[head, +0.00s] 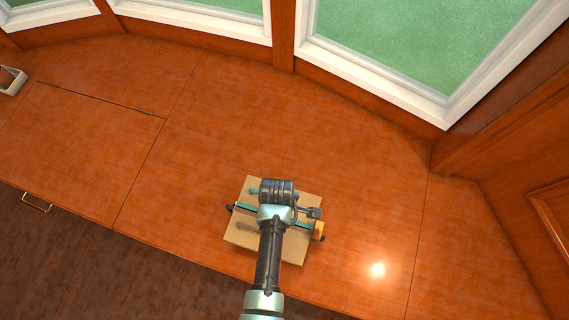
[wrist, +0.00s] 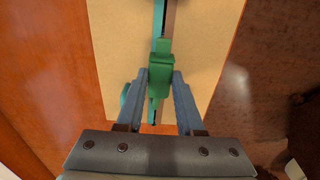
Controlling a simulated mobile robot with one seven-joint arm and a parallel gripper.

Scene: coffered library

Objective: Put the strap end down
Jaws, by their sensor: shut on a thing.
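A pale tan board (head: 291,252) lies on the wooden window seat, under my arm in the head view; it also fills the middle of the wrist view (wrist: 211,45). A teal strap (head: 246,208) runs across it, partly hidden by my arm. In the wrist view my gripper (wrist: 161,78) has its two blue-grey fingers shut on a green strap end (wrist: 160,66), over the board. A teal and brown strip (wrist: 158,18) runs on beyond it. I cannot tell whether the strap end touches the board. The head view does not show the fingertips clearly.
A small pale object (head: 11,80) stands far left. Windows and wood panelling close off the back and right.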

